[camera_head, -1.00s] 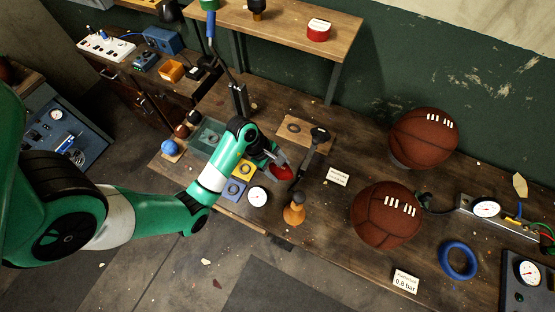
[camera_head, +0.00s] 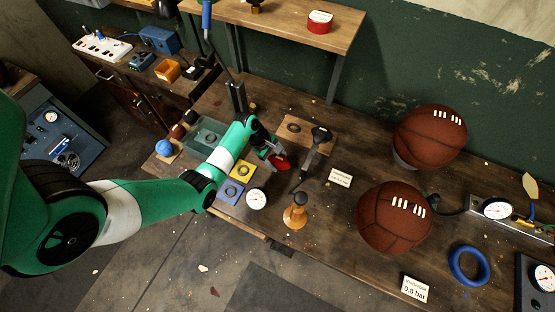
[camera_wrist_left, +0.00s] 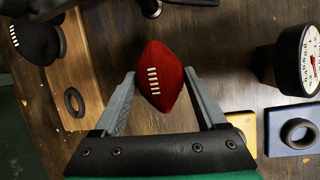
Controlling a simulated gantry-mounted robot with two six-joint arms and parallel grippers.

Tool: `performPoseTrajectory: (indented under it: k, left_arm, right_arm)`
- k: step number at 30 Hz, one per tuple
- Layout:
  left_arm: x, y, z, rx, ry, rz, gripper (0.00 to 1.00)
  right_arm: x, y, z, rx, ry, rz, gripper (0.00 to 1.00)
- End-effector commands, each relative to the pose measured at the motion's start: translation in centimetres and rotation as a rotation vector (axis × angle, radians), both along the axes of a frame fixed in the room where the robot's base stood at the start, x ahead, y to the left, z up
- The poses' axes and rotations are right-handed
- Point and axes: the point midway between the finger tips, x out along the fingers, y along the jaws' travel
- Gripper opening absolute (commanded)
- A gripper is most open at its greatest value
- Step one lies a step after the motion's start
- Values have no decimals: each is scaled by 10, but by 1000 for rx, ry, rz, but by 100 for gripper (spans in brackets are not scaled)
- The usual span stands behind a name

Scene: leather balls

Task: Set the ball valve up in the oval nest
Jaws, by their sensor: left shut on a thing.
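The ball (camera_head: 282,163) is small, red and pointed at both ends, with white laces. My left gripper (camera_head: 272,154) is shut on it, and it also shows between the two fingers in the left wrist view (camera_wrist_left: 160,77). The laces face the wrist camera; I cannot make out a valve. A wooden board (camera_head: 318,146) behind the gripper carries a dark ring nest (camera_head: 293,127), which looks oval in the left wrist view (camera_wrist_left: 74,102). Other ring nests sit on a yellow plate (camera_head: 234,168), a blue plate (camera_head: 229,200) and a teal plate. My right gripper is not in view.
A round gauge (camera_head: 256,198) and an orange-brown wooden piece (camera_head: 295,214) lie near the front edge. Two brown balls (camera_head: 396,218) and a blue ring (camera_head: 468,265) occupy the right. A shelf (camera_head: 270,20) overhangs the back.

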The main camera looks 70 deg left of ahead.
Motion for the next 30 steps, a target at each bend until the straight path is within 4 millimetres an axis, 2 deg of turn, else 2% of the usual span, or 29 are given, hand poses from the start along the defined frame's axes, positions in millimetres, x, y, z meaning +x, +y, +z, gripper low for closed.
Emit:
performPoseTrajectory:
  k: [5, 6, 10, 17, 20, 23, 30]
  left_arm:
    - [0, 0, -3, 0, 0, 0, 4]
    - [0, 0, -3, 0, 1, 0, 78]
    - [0, 0, -2, 0, 0, 0, 100]
    - [0, 0, -1, 0, 0, 0, 100]
    - [-1, 1, 6, 1, -2, 1, 100]
    - [-6, 4, 23, 1, -2, 1, 100]
    - [-28, 15, 77, 2, -3, 1, 100]
  right_arm:
    - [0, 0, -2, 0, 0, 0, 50]
    - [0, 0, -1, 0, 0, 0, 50]
    - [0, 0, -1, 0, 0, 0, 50]
    - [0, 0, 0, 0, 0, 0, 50]
    - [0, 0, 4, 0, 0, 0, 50]
    - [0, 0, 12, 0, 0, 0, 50]
    - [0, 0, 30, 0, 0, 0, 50]
